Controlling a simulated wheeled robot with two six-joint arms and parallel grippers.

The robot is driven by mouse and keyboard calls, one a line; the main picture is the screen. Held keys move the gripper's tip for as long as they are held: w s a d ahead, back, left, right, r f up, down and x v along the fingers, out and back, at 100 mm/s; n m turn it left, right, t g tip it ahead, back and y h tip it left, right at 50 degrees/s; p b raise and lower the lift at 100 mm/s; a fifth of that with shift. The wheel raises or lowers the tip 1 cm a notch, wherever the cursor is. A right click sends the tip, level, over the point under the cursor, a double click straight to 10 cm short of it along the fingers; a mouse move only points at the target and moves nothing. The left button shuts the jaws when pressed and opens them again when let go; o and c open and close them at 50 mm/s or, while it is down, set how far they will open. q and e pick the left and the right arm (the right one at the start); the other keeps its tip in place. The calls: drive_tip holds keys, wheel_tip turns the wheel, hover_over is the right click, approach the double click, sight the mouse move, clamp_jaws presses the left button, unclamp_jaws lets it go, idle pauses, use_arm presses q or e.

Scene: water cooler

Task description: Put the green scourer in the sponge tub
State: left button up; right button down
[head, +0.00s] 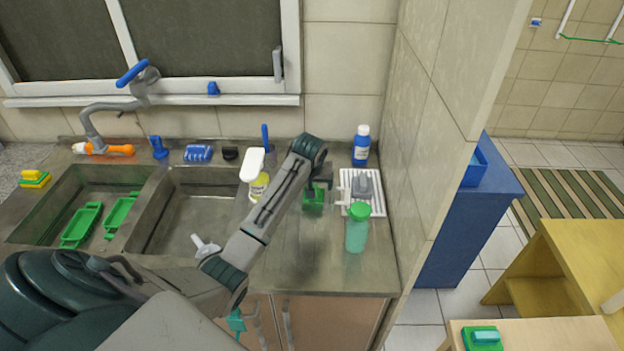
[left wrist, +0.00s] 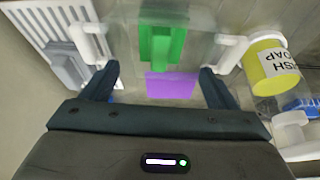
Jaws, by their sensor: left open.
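The green scourer (left wrist: 162,42), a green block with a darker strip, is in the clear sponge tub (left wrist: 205,22) with white handles, beside a purple piece (left wrist: 171,86). In the head view the scourer shows as a green patch (head: 313,198) on the counter right of the sinks, under my left gripper (head: 318,183). My left gripper (left wrist: 157,74) is open over the tub, its fingers apart on either side of the green and purple pieces and not closed on them. The tub is mostly hidden by my arm in the head view. My right gripper is not in view.
A white rack (head: 375,190) with a grey item and a green-capped bottle (head: 357,228) stand close right of the tub. A blue bottle (head: 361,146) is behind. A yellow-labelled soap bottle (left wrist: 270,62) is near. Free counter (head: 310,255) lies in front.

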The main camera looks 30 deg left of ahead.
use_arm(q)
drive_tip(key=v, duration=0.4)
drive_tip(key=shift+s+r+b, duration=0.15)
drive_tip(key=shift+r+b, duration=0.25)
